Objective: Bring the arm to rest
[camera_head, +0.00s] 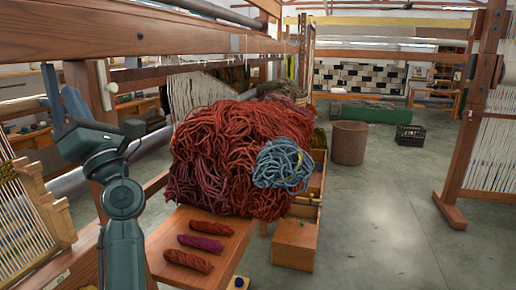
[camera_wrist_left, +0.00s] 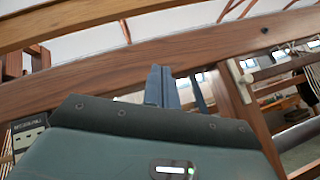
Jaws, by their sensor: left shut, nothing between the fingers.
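My left arm comes up from the bottom left in the head view. My left gripper (camera_head: 55,92) is raised and points up, in front of the wooden loom frame. Its blue fingers also show in the left wrist view (camera_wrist_left: 163,86), shut with nothing between them. It is to the left of the big heap of red wool (camera_head: 235,150) and apart from it. My right gripper is in neither view.
Several small skeins (camera_head: 200,243) lie on a wooden bench (camera_head: 225,262) beside the heap. A blue skein (camera_head: 284,165) lies on the heap's right side. A loom beam (camera_head: 140,32) crosses the upper left.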

